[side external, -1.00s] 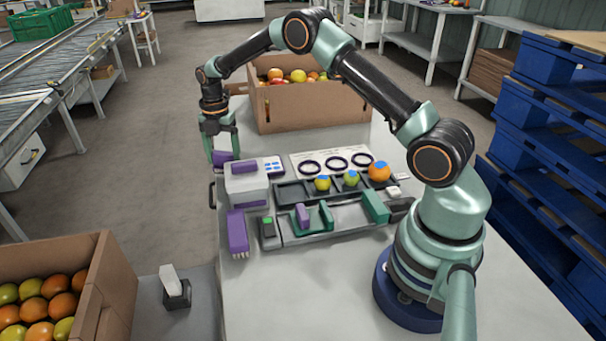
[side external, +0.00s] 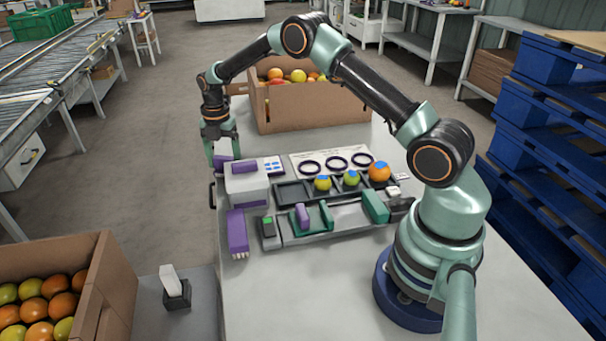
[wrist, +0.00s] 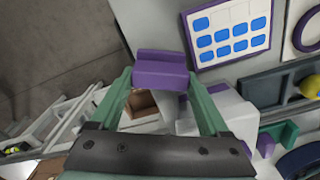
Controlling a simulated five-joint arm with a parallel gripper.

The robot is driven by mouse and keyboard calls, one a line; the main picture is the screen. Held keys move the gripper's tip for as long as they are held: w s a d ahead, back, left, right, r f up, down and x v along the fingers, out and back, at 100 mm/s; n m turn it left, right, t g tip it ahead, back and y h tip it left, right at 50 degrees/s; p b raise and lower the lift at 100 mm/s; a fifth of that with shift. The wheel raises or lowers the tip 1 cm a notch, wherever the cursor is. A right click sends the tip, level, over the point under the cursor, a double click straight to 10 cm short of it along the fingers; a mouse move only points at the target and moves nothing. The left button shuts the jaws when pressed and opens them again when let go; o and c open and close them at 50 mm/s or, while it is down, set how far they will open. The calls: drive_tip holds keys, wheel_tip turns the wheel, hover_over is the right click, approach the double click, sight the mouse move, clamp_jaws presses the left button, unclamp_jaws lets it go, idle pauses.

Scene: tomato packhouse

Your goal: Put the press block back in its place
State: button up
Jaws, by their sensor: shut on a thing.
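The purple press block (wrist: 160,72) is between the green fingers of my gripper (wrist: 158,84) in the wrist view. In the side external view, the purple piece (side external: 222,159) shows low between the fingertips of my gripper (side external: 222,151), at the far left of the bench. My gripper is shut on it, just behind and left of a pale grey box-shaped machine (side external: 246,186). The fingers partly hide the block. I cannot tell whether its underside touches the bench.
A card with blue squares (side external: 273,165) and a ring board (side external: 318,157) lie right of my gripper. A dark tray (side external: 292,193) holds fruit. A purple tool (side external: 237,231) lies in front of the machine. A cardboard fruit box (side external: 312,110) stands behind.

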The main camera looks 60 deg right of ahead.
drive_tip(key=shift+f, duration=0.35)
drive_tip(key=o, duration=1)
drive_tip(key=shift+c, duration=0.4)
drive_tip(key=shift+c, duration=0.2)
drive_tip(key=shift+r, duration=3.5)
